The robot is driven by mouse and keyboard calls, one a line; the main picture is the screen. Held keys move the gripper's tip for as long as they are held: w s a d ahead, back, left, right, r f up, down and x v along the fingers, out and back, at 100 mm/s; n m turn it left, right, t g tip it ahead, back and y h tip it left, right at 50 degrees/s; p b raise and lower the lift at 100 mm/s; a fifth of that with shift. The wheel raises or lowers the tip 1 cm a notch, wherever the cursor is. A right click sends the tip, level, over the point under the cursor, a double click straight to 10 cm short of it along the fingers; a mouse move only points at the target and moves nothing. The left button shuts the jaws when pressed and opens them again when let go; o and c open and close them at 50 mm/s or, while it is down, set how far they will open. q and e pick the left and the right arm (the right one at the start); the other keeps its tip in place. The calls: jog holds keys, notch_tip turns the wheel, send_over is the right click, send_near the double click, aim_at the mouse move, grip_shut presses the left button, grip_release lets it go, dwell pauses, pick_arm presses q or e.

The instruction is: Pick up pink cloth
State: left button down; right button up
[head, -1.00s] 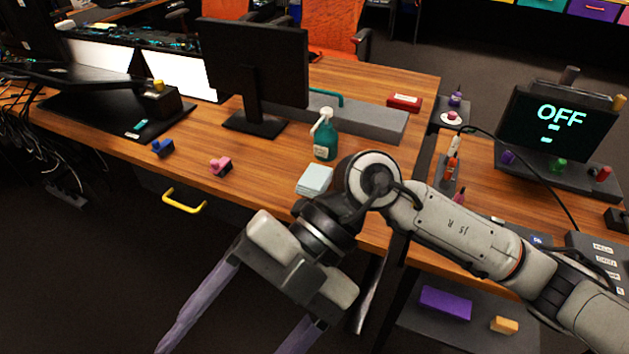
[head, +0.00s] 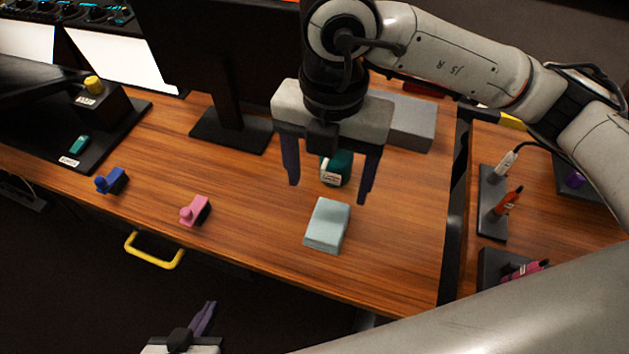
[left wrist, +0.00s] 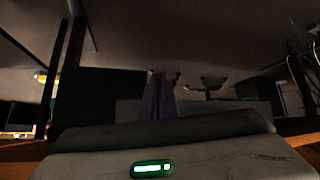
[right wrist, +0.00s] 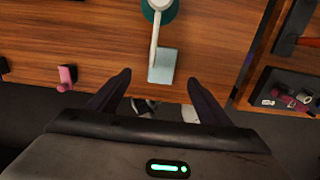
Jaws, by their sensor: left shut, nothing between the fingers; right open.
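I see no clearly pink cloth. A pale blue, folded cloth-like pad (head: 328,225) lies on the wooden desk; it also shows in the right wrist view (right wrist: 162,66). A small pink object with a dark side (head: 192,211) stands left of it and does not look like a cloth. My right gripper (head: 328,191) is open and empty above the desk, behind the pale pad in the head view. My left gripper (head: 210,306) is shut and empty, low in front of the desk; its closed fingers show in the left wrist view (left wrist: 158,98).
A blue object (head: 112,181) sits at left. A monitor (head: 215,50) and grey block (head: 412,122) stand behind. Marker holders (head: 493,228) are at right.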

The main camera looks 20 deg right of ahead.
send_over(328, 221)
notch_tip(328, 221, down, 5)
jog(key=shift+w+r, duration=0.1)
jog(key=shift+w, duration=0.05)
jog(key=f, duration=0.4)
jog(key=shift+s+f, duration=0.2)
jog(key=shift+f, duration=0.35)
jog(key=c, duration=1.1)
pick_arm(q)
jog(key=shift+s+f, duration=0.3)
jog(key=shift+s, duration=0.4)
